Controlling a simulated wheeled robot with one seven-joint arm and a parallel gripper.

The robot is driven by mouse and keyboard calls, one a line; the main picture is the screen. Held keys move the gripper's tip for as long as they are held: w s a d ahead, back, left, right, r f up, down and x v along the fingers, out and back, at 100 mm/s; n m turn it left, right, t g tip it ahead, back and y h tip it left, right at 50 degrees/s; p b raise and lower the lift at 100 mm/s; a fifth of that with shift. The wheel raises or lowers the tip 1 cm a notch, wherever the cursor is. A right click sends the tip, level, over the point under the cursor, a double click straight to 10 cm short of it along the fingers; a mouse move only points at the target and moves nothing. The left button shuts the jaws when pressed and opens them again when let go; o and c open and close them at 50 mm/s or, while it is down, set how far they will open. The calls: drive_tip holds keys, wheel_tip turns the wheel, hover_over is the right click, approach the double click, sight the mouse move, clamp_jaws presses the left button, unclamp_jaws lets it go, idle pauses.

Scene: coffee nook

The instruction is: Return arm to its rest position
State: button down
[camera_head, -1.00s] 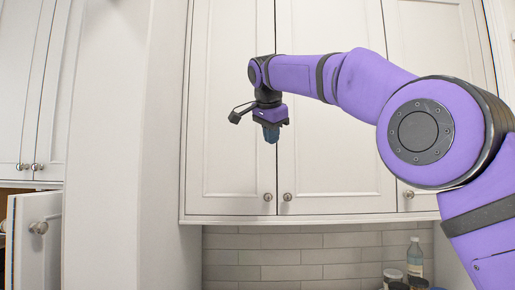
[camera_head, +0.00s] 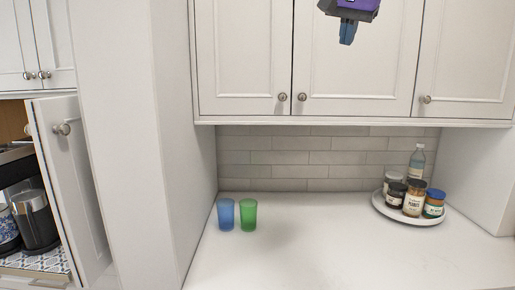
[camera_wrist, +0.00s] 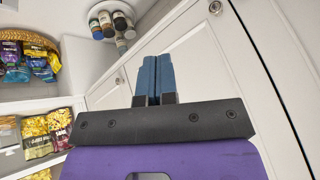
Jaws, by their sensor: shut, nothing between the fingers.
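My gripper (camera_head: 347,33) shows at the top edge of the head view, in front of the closed upper cabinet doors (camera_head: 350,70). It points down and its blue fingers are together with nothing between them. The rest of my arm is out of the head view. In the wrist view my gripper (camera_wrist: 153,75) also shows its two blue fingers side by side, touching, beside a white cabinet door (camera_wrist: 200,60).
A blue cup (camera_head: 226,215) and a green cup (camera_head: 248,215) stand on the white counter (camera_head: 330,255). A round white tray (camera_head: 440,219) holds jars and a bottle (camera_head: 416,162) at right. A cabinet door (camera_head: 72,180) stands open at left. Packaged snacks (camera_wrist: 35,137) fill shelves in the wrist view.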

drive_tip(key=s+d+f+n, duration=0.3)
drive_tip(key=s+d+f, duration=0.2)
drive_tip(key=s+f, duration=0.9)
drive_tip(key=s+d+f+n+g, duration=0.1)
drive_tip(key=s+d+f+n, duration=0.3)
drive_tip(key=s+f, duration=1)
drive_tip(key=shift+s+d+f+y, duration=0.15)
drive_tip(key=shift+s+d+y, duration=0.25)
drive_tip(key=shift+s+d, duration=0.6)
drive_tip(key=shift+a, duration=0.1)
